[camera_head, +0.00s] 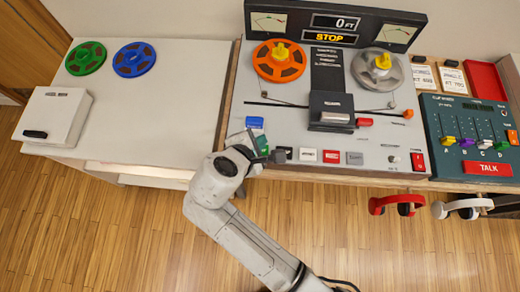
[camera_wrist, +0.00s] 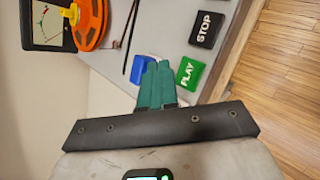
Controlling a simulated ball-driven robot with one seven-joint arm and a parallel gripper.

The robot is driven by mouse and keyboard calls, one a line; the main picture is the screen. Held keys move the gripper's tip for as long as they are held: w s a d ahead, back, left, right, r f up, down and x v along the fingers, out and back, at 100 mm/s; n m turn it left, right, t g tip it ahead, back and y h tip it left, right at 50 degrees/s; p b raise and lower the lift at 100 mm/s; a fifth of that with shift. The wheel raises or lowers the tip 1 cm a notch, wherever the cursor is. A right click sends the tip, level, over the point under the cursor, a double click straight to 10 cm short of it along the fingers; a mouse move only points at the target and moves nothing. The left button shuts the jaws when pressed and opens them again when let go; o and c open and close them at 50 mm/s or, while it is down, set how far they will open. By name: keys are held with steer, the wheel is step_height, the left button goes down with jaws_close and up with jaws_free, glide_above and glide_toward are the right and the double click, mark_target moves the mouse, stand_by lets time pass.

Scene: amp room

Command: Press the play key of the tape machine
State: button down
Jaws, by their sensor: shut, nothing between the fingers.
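The tape machine (camera_head: 240,85) stands on the counter, with an orange reel (camera_head: 279,62) and a clear reel (camera_head: 378,69) on top. Its display (camera_head: 329,38) reads STOP. The green PLAY key (camera_wrist: 190,72) is clear in the wrist view; in the head view my gripper partly covers it. My gripper (camera_wrist: 158,66) is shut and empty. Its teal fingertips lie beside the PLAY key, between it and the blue key (camera_wrist: 142,69). I cannot tell whether they touch either key. The black STOP key (camera_wrist: 207,29) lies beyond PLAY.
More keys, white (camera_head: 308,155) and red (camera_head: 332,154), continue along the front edge. A mixer (camera_head: 465,137) with a TALK button stands at right. Headphones (camera_head: 398,204) hang below the edge. Green (camera_head: 86,59) and blue (camera_head: 134,59) reels and a white box (camera_head: 55,117) lie at left.

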step_height(320, 180, down, 4)
steer(key=shift+r+b, duration=0.15)
steer(key=shift+b, duration=0.7)
steer(key=shift+f, duration=0.25)
stand_by(1.2)
steer(key=shift+f, duration=0.3)
steer(key=shift+f, duration=0.5)
stand_by(0.9)
steer(key=shift+r, duration=0.15)
steer(key=shift+r+p, duration=0.8)
steer(key=shift+p, duration=0.35)
